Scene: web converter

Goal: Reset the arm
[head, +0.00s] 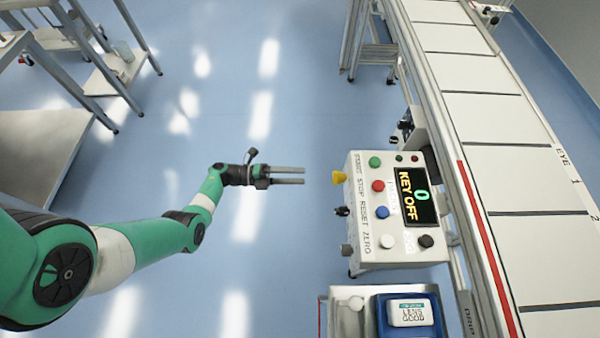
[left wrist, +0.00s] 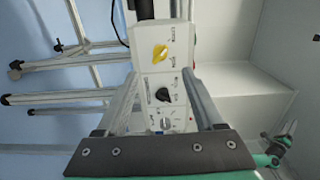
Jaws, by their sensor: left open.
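My left gripper (head: 304,176) is open and empty in the head view, held over the floor to the left of a white control box. Its two parallel fingers point right, toward the box. In the left wrist view the fingers (left wrist: 162,97) stand apart, with the side of the control box (left wrist: 157,75) seen beyond and between them. That side carries a yellow knob (left wrist: 160,53) and black switches. In the head view the control box (head: 352,245) has coloured buttons and a display (head: 416,197) reading "0 KEY OFF". My right gripper is not in view.
A conveyor (head: 480,116) with a red strip runs along the right. A metal stand with a blue tray (head: 382,318) holding a white labelled item (head: 408,312) is below the box. Metal tables (head: 40,150) stand at left. The floor between is clear.

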